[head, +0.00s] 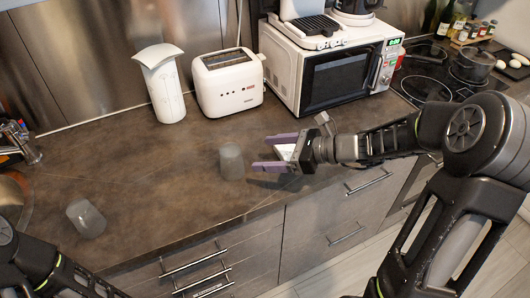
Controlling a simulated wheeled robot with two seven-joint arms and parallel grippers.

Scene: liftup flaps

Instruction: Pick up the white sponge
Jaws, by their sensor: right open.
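A small white object, which looks like the white sponge (285,152), lies on the brown countertop (150,180) near its front edge. My right gripper (261,153) reaches in from the right, low over the counter. Its two purple fingers are open and spread, one on each side of the white object, with the tips pointing left. The gripper body hides part of the white object, and I cannot tell whether the fingers touch it. My left arm shows at the bottom left corner; its gripper is out of view.
A grey cup (231,161) stands just left of my right fingertips. Another grey cup (86,218) is at the left front. A white container (163,86), toaster (228,82) and microwave (335,72) line the back. The counter's middle left is clear.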

